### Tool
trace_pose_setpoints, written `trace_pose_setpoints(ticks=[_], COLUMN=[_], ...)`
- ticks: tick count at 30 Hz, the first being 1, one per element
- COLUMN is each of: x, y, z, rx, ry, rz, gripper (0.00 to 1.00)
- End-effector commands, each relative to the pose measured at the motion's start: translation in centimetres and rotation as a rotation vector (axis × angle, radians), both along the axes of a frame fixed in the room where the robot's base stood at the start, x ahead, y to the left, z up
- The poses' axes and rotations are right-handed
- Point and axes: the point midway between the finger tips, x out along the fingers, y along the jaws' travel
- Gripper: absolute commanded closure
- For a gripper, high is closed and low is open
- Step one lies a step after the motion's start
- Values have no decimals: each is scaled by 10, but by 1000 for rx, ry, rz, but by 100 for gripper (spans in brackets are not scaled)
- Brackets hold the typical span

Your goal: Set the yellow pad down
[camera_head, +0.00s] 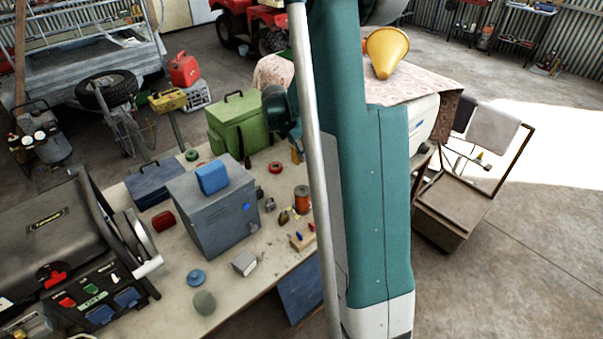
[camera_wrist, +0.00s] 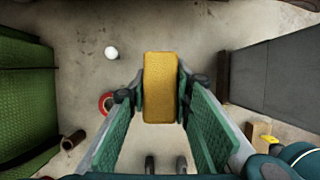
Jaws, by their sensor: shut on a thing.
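The yellow pad (camera_wrist: 160,85) is a rough-faced block seen in the middle of the wrist view. My gripper (camera_wrist: 160,92) is shut on it, with one finger pressed to each side. The pale bench top (camera_wrist: 200,40) shows beneath and around the pad. I cannot tell how high the pad is above it. In the head view my teal arm crosses the picture and hides most of my gripper. A small yellow patch beside the arm may be the pad, but I cannot be sure.
A green box (camera_head: 235,124) and a grey box (camera_head: 215,214) with a blue block (camera_head: 212,178) stand on the bench. In the wrist view, a red ring (camera_wrist: 105,103), white ball (camera_wrist: 111,52) and brown tube (camera_wrist: 72,141) lie left of the pad. Bare bench shows between them.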

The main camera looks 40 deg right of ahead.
Motion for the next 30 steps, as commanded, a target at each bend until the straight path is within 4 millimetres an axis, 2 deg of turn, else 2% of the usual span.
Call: trace_pose_setpoints(ticks=[7, 12, 25, 30], x=[0, 0, 0, 0], y=[0, 0, 0, 0], z=[-34, -51, -56, -66], rx=[0, 0, 0, 0], ry=[0, 0, 0, 0], rz=[0, 0, 0, 0], gripper=[83, 83, 83, 83])
